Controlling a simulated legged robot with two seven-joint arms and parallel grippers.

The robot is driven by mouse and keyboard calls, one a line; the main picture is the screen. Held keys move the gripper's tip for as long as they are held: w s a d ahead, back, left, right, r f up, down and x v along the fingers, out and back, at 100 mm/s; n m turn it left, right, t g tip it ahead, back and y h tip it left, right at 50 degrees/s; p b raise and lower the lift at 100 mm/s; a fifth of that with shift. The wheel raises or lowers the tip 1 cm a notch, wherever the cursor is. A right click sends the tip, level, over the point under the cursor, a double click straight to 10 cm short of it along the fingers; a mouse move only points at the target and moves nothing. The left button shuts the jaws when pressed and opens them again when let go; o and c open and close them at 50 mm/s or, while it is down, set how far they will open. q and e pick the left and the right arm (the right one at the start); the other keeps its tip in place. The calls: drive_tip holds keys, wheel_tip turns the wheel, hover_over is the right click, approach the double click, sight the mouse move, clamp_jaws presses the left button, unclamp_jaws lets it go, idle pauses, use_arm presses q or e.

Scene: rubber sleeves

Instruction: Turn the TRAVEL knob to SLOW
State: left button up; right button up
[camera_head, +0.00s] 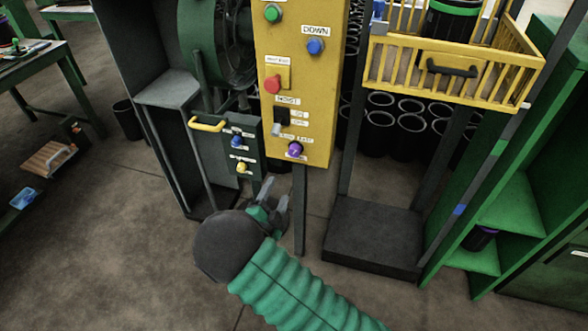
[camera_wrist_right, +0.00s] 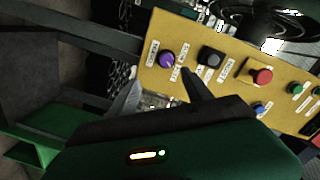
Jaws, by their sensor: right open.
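A yellow control panel (camera_head: 308,60) hangs upright in the middle of the head view. Near its bottom is a purple knob (camera_head: 295,149) with a small label above it, apparently the TRAVEL knob; its lettering is too small to read surely. The purple knob (camera_wrist_right: 166,60) also shows in the right wrist view, with a label on each side. My right gripper (camera_head: 272,192) is open and empty, below and left of the knob and apart from it. In the wrist view its fingers (camera_wrist_right: 158,84) point toward the knob. My left gripper is not in view.
Above the knob are a black HOIST switch (camera_head: 282,116), a red button (camera_head: 272,84), a blue DOWN button (camera_head: 316,46) and a green button (camera_head: 272,13). A dark box with a yellow handle (camera_head: 206,124) stands left. A yellow basket (camera_head: 455,75) and green shelf (camera_head: 510,210) are right.

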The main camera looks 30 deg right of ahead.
drive_tip(key=h+b, duration=0.1)
approach(293, 154)
drive_tip(key=shift+m, duration=0.4)
drive_tip(key=x, duration=0.8)
drive_tip(key=shift+w+d+f, duration=0.15)
drive_tip(key=shift+w+d, duration=0.05)
drive_tip(key=shift+d, duration=0.15)
drive_tip(key=shift+w, duration=0.25)
drive_tip(key=shift+d, duration=0.2)
drive_tip(key=c, duration=0.7)
drive_tip(key=shift+a, duration=0.1)
clamp_jaws()
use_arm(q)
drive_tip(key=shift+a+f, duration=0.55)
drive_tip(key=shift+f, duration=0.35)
